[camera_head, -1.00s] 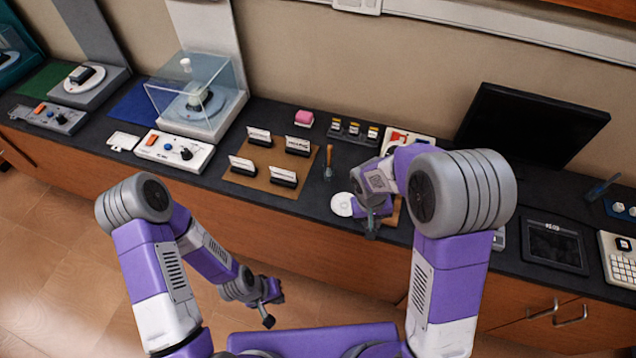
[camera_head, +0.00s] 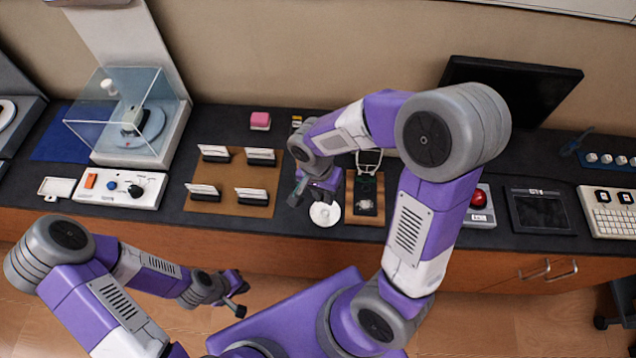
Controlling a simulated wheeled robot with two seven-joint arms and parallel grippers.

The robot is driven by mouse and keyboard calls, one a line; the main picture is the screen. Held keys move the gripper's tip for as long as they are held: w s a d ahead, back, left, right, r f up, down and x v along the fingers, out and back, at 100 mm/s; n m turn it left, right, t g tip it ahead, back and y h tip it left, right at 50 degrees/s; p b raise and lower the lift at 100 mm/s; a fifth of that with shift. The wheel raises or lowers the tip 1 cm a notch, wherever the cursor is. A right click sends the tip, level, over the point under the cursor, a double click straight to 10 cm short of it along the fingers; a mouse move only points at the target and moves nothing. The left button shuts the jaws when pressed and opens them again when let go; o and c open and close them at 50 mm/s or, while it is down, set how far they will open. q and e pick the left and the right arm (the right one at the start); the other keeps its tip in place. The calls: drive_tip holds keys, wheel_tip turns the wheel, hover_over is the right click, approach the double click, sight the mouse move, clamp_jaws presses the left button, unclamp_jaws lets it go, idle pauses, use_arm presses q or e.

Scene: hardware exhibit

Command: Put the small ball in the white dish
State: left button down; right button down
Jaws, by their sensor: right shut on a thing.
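The white dish (camera_head: 325,214) is a small round plate near the counter's front edge, left of a wooden tray (camera_head: 350,216). My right gripper (camera_head: 310,194) points down just behind and left of the dish, close above it. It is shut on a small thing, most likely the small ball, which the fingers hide. I cannot make out the ball elsewhere. My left gripper (camera_head: 240,297) hangs in front of the counter, away from the objects; its jaw gap is unclear.
A brown board (camera_head: 230,183) with several card holders lies to the left. The tray holds a dark pad. A red-button box (camera_head: 480,205) and tablet (camera_head: 540,210) stand to the right.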

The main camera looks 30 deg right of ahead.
sight(326, 214)
drive_tip(key=shift+s+f+b, duration=0.25)
drive_tip(key=shift+f+b, duration=0.1)
drive_tip(key=shift+f, duration=0.05)
drive_tip(key=shift+f+b, duration=0.3)
drive_tip(key=shift+f, duration=0.05)
drive_tip(key=shift+f+b, duration=1.75)
drive_tip(key=shift+f, duration=0.4)
drive_tip(key=shift+f+b, duration=0.35)
drive_tip(key=shift+b, duration=0.1)
drive_tip(key=c, duration=0.9)
unclamp_jaws()
drive_tip(key=shift+c, duration=0.2)
drive_tip(key=shift+o, duration=0.3)
drive_tip(key=o, duration=0.3)
drive_tip(key=shift+o, duration=0.2)
